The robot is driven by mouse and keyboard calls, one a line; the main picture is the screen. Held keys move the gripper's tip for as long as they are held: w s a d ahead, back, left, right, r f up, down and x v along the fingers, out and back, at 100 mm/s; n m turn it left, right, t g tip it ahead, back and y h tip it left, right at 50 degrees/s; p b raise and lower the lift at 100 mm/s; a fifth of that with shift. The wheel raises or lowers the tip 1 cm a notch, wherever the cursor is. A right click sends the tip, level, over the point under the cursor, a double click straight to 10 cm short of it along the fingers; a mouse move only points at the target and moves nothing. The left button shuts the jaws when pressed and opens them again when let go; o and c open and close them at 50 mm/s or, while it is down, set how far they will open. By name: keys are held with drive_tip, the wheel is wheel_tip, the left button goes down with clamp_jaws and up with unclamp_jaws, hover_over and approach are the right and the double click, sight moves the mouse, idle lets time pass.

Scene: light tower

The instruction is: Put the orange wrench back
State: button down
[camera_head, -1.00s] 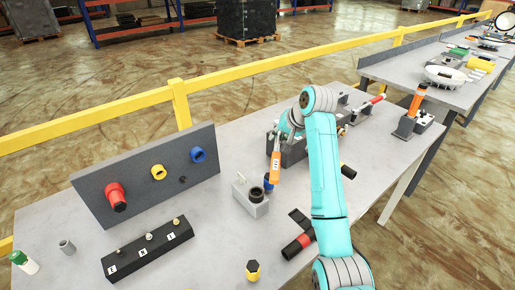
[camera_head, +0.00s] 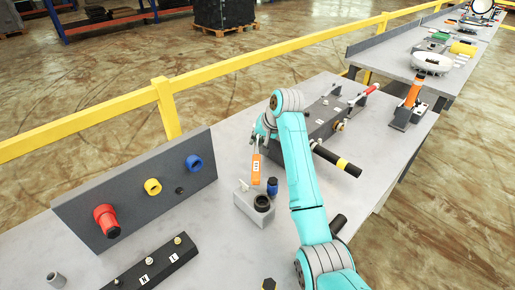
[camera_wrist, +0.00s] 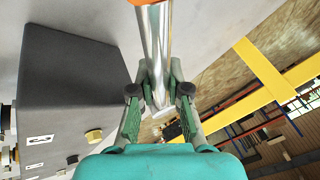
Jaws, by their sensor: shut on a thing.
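The orange wrench (camera_head: 256,168) hangs from my gripper (camera_head: 262,133) in the head view, its orange handle pointing down with a white label. In the wrist view my gripper (camera_wrist: 158,92) is shut on the wrench's silver shaft (camera_wrist: 155,45); only a bit of the orange handle shows at the top edge. A long dark block (camera_head: 318,118) with small labels and tools on top stands just right of the gripper, partly hidden by my arm. The same dark block (camera_wrist: 75,75) fills the left of the wrist view, apart from the wrench.
A grey fixture (camera_head: 254,208) with a dark ring and a blue-black cylinder (camera_head: 272,186) stand near the hanging wrench. A dark panel (camera_head: 130,205) with coloured sockets is at left. A black bar with a yellow band (camera_head: 336,160) lies right of my arm. A yellow railing runs behind.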

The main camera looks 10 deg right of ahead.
sight(258, 148)
drive_tip(key=shift+f, duration=1.65)
drive_tip(key=shift+f, duration=0.6)
drive_tip(key=c, duration=1.1)
unclamp_jaws()
drive_tip(key=shift+c, duration=0.2)
drive_tip(key=shift+r, duration=0.35)
drive_tip(key=v, duration=1.2)
drive_tip(key=shift+r, duration=0.25)
drive_tip(key=shift+s+d, duration=0.1)
